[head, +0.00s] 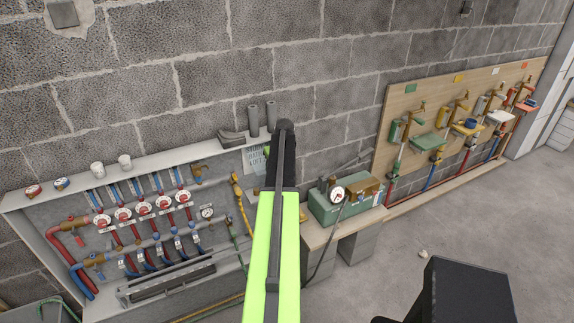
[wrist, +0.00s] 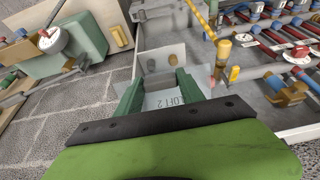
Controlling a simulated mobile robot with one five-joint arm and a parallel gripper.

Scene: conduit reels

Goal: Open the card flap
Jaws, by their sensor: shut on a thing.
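In the wrist view, my gripper (wrist: 161,82) reaches forward with its two green fingers on either side of a pale, thin card flap (wrist: 168,101). The flap carries lettering that reads like "LOFT 2", upside down. My gripper is shut on the flap. A grey plate-like part stands just beyond the fingertips, and I cannot tell whether it belongs to the flap. In the head view, a pale printed card (head: 256,161) shows on the wall just left of my arm. My arm hides the gripper and the flap there.
A manifold cabinet (head: 110,168) with red valves and pipes stands left. A green toolbox (head: 335,207) with a gauge sits on a bench right of my arm. A wooden board (head: 440,98) with taps is farther right. The floor (head: 385,258) at right is mostly open.

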